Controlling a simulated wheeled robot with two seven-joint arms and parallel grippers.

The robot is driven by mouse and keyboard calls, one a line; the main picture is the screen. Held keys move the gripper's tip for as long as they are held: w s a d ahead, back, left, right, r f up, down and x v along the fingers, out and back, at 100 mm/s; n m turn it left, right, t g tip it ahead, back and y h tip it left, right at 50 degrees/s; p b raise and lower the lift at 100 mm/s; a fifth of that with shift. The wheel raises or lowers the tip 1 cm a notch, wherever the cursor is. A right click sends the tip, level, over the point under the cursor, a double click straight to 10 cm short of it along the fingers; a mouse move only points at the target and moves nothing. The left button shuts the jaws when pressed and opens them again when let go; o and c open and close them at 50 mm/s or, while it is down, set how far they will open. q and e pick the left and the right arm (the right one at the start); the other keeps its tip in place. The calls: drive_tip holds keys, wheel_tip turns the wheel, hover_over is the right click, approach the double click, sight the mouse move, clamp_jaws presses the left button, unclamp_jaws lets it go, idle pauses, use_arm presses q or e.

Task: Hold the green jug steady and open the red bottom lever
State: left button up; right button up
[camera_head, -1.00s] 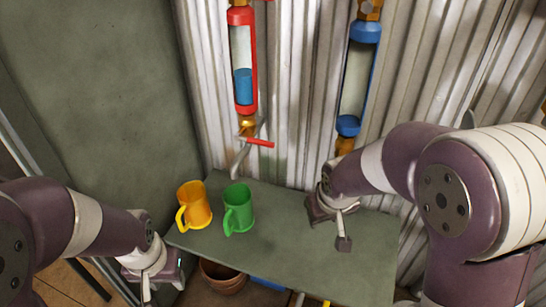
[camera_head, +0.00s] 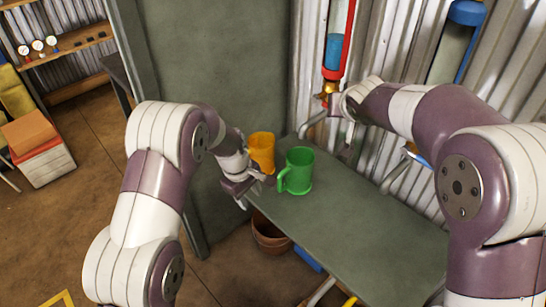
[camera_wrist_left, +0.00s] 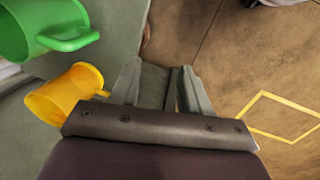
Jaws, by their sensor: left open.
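The green jug (camera_head: 299,171) stands upright on the grey-green table, its handle facing left; part of it also shows at the upper left of the left wrist view (camera_wrist_left: 42,24). My left gripper (camera_head: 250,190) is open and empty at the table's left edge, in front of the orange jug and left of the green jug, apart from the green jug. Its spread fingers show in the left wrist view (camera_wrist_left: 160,78). My right gripper (camera_head: 346,128) is at the bottom of the red-framed tube (camera_head: 338,45). The red bottom lever is hidden there, and I cannot see the right fingers' opening.
The orange jug (camera_head: 262,148) stands close to the left gripper and behind-left of the green jug. A blue-capped tube (camera_head: 457,45) is on the corrugated wall at right. The table's (camera_head: 365,235) front half is clear. A brown pot (camera_head: 268,238) sits below the table.

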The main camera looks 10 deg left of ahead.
use_arm(q)
drive_tip(key=w+d+r+n+t+h, duration=0.1)
drive_tip(key=w+d+n, duration=0.1)
drive_tip(key=w+n, duration=0.35)
drive_tip(key=w+d+r+n+t+h, duration=0.1)
drive_tip(key=w+d+r+n, duration=0.1)
drive_tip(key=w+n, duration=0.3)
drive_tip(key=n, duration=0.4)
approach(281, 190)
drive_tip(key=x, duration=0.2)
drive_tip(key=w+x, duration=0.1)
drive_tip(key=x, duration=0.5)
drive_tip(key=shift+w+d+r, duration=0.3)
drive_tip(key=shift+d+r, duration=0.05)
